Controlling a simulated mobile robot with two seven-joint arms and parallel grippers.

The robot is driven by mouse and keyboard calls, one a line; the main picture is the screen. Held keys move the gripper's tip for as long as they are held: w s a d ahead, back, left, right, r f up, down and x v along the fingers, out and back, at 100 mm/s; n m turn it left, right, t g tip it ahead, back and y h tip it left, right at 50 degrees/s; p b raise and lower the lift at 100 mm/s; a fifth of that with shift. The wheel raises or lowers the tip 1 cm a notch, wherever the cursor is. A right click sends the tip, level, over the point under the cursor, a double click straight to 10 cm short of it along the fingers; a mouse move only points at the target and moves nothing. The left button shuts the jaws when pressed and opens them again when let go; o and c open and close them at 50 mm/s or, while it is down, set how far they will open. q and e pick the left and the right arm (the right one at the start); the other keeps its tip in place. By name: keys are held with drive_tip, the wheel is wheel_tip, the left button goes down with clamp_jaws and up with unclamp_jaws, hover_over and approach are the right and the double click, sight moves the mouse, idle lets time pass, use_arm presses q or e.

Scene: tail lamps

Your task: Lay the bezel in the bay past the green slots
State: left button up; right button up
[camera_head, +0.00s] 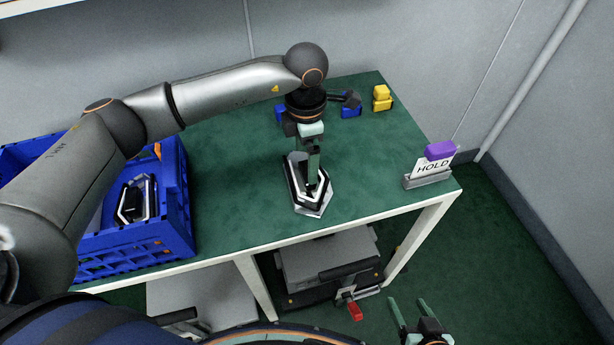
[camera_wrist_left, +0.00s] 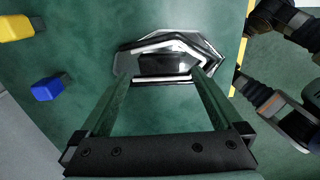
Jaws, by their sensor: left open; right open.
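A bezel (camera_head: 297,190), an angular black and chrome frame, lies on the green tabletop (camera_head: 240,200) near its front edge. It also shows in the left wrist view (camera_wrist_left: 190,46). It seems layered with a grey piece beneath, but I cannot tell whether these are separate parts. My left gripper (camera_head: 314,178) points down over it, open, with its fingertips (camera_wrist_left: 166,76) apart at the bezel's near edge. My left fingers hide part of the bezel in the head view. My right gripper (camera_head: 411,308) is open and empty, low in front of the table. I make out no green slots.
A blue crate (camera_head: 176,215) at the left holds a similar black and chrome frame (camera_head: 137,199). Blue and yellow blocks (camera_head: 381,98) lie at the back. A HOLD sign (camera_head: 433,165) with a purple block stands at the right edge. Tabletop between crate and bezel is clear.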

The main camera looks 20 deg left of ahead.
sight(306, 170)
use_arm(q)
wheel_tip(306, 170, down, 3)
drive_tip(key=shift+f, duration=0.2)
drive_tip(key=c, duration=1.3)
drive_tip(key=shift+r, duration=0.1)
